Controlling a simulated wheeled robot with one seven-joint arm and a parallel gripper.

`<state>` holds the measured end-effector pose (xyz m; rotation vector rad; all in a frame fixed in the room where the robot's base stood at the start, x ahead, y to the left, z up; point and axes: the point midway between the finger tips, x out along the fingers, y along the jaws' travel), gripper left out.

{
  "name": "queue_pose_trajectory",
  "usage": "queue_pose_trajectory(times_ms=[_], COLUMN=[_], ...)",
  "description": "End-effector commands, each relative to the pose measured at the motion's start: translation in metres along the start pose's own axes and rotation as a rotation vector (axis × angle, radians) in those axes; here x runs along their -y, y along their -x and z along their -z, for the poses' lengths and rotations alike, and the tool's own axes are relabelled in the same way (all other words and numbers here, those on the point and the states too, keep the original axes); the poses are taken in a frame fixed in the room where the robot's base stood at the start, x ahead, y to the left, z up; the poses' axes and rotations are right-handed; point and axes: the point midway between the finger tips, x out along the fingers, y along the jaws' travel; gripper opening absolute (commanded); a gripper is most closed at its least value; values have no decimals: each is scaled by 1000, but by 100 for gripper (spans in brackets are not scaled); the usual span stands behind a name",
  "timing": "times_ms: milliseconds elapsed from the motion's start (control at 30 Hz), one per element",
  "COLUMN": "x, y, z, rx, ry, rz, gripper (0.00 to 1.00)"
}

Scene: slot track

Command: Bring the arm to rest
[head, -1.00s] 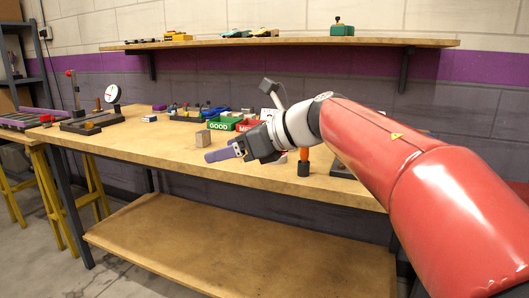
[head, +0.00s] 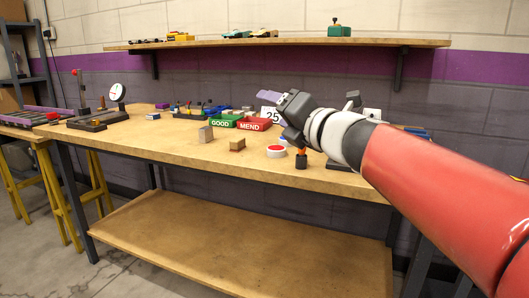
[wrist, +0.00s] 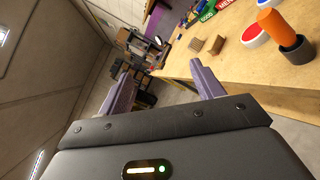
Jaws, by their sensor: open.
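My gripper (head: 268,97) is raised above the right part of the workbench (head: 170,143) in the head view, and my arm reaches in from the right. In the wrist view my gripper (wrist: 160,90) shows two purple fingers spread wide apart with nothing between them. It touches nothing on the bench that I can see.
On the bench below stand a red-and-white button (head: 276,151), an orange-handled tool in a dark holder (head: 301,160), two small blocks (head: 237,144), a green GOOD bin (head: 222,122) and a red MEND bin (head: 252,124). A wall shelf (head: 280,43) runs behind. The bench's front edge is clear.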

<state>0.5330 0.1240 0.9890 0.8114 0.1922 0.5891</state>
Motion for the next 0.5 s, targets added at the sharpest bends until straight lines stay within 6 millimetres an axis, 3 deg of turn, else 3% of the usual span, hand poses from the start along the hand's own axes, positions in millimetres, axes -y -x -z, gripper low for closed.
queue_pose_trajectory(times_ms=[133,233,367,500], x=[49,100,152,183], y=[55,110,176,236], z=[-24,-10,42,119], rx=[283,503,744,966], ry=[-491,-910,-1377,-1785], rz=[178,332,524,728], gripper=[67,67,67,67])
